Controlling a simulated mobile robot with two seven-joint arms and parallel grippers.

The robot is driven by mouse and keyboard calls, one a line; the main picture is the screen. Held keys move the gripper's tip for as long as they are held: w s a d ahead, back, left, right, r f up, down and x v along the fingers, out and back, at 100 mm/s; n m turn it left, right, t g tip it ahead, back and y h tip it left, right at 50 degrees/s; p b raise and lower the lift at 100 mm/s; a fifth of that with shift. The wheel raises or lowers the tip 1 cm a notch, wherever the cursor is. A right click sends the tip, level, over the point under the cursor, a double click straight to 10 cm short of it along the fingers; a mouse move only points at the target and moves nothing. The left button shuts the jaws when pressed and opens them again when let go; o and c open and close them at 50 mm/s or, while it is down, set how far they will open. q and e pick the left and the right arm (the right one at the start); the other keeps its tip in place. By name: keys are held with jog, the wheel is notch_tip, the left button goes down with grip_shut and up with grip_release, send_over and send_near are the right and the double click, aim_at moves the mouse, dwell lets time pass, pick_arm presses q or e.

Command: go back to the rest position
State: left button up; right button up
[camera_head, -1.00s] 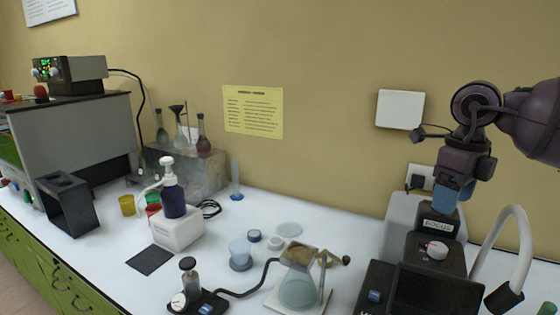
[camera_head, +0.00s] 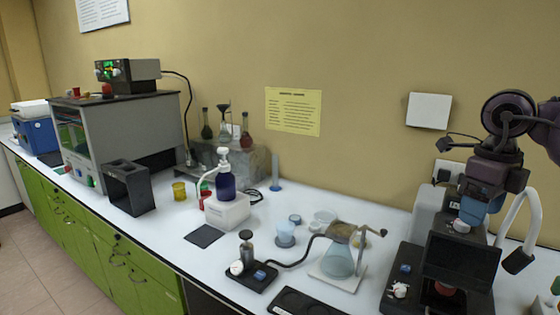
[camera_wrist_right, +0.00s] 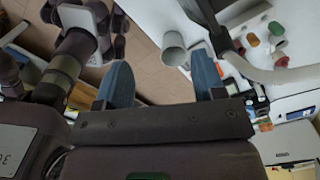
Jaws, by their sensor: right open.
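From the head view I cannot tell how far the fingers are from the device.
A white bench (camera_head: 165,220) holds a flask (camera_head: 338,260) on a stand, a dispenser bottle (camera_head: 225,183), a black holder (camera_head: 130,188) and a grey cabinet (camera_head: 140,125). A blue cooler (camera_head: 38,137) stands far left. Open floor (camera_head: 45,265) shows at lower left.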

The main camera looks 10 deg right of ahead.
jog(key=a+f+m+t+y, duration=0.1)
jog(key=a+f+y, duration=0.3)
jog(key=a, duration=0.5)
jog(key=s+a+f+m+t+y, duration=0.1)
jog(key=a+y, duration=0.6)
jog(key=a, duration=0.2)
jog(key=a+f+m+t+y, duration=0.1)
jog(key=a+f+y, duration=0.2)
jog(key=a+y, duration=0.35)
jog(key=s+d+f+m+t+h, duration=0.1)
jog(key=d+f+m+t+h, duration=0.25)
jog(key=m+h, duration=0.45)
jog(key=s+d+f+m+t+h, duration=0.1)
jog(key=d+f+m+t+h, duration=0.3)
jog(key=m, duration=0.8)
jog(key=s+d+f+m+t+h, duration=0.15)
jog(key=f+m+t+h, duration=0.4)
jog(key=m, duration=0.55)
jog(key=s+d+f+m+g, duration=0.1)
jog(key=s+f+m+g, duration=0.2)
jog(key=s+f+g, duration=0.55)
jog(key=s+d+f+m+g, duration=0.1)
jog(key=s+f+m+g, duration=0.3)
jog(key=s, duration=0.7)
jog(key=w+f+n+t, duration=0.1)
jog(key=w+f+t, duration=0.6)
jog(key=f, duration=0.4)
jog(key=shift+w+d+f+n+t, duration=0.25)
jog(key=shift+d+n+t, duration=0.05)
jog(key=shift+t, duration=0.15)
